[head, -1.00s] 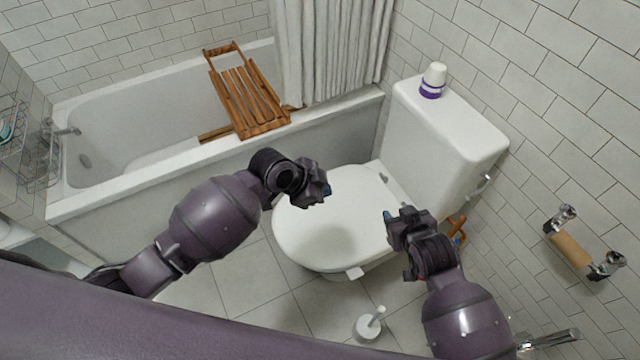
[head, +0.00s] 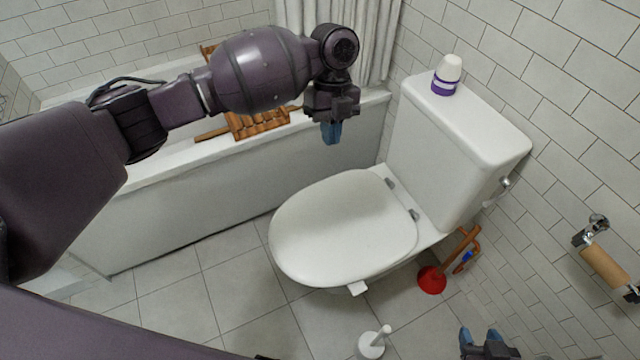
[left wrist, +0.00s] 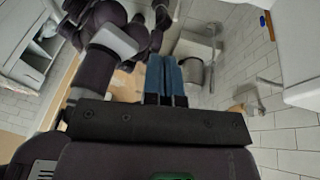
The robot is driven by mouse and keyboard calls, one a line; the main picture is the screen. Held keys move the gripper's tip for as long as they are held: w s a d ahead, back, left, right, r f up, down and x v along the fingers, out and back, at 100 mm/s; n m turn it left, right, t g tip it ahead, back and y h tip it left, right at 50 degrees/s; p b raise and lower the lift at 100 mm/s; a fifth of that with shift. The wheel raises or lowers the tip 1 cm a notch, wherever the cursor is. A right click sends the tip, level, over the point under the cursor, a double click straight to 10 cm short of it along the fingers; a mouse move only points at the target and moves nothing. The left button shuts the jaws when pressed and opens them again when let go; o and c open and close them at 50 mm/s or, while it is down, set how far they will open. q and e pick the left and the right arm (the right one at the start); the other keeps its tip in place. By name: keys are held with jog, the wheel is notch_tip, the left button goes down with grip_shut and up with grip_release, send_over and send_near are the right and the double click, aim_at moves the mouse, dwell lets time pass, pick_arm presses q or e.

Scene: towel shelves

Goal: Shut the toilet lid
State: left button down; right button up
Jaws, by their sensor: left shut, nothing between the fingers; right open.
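The white toilet lid (head: 345,228) lies flat and shut over the bowl, with its hinges at the right by the cistern (head: 455,140). My left gripper (head: 331,136) is raised above and behind the lid, near the tub's front wall; its blue fingers are shut and empty, and apart from the lid. The shut blue fingers (left wrist: 168,78) also show in the left wrist view. My right gripper (head: 482,338) is at the bottom edge, low and right of the toilet, open and empty; its arm is mostly out of view.
A white and purple bottle (head: 446,75) stands on the cistern. The bathtub (head: 230,200) with a wooden rack (head: 262,122) is behind. A red plunger (head: 432,280) and a toilet brush (head: 372,343) stand on the floor. A paper holder (head: 604,266) is on the right wall.

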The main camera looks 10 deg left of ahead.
pick_arm(q)
jog(key=a+b+x, duration=0.1)
jog(key=a+x, duration=0.1)
jog(key=x, duration=1.1)
pick_arm(e)
jog(key=shift+s+d+f, duration=0.25)
jog(key=shift+s+f, duration=0.15)
jog(key=shift+f, duration=0.15)
pick_arm(q)
jog(key=shift+a, duration=0.15)
jog(key=shift+f, duration=0.1)
pick_arm(e)
jog(key=shift+w, duration=0.15)
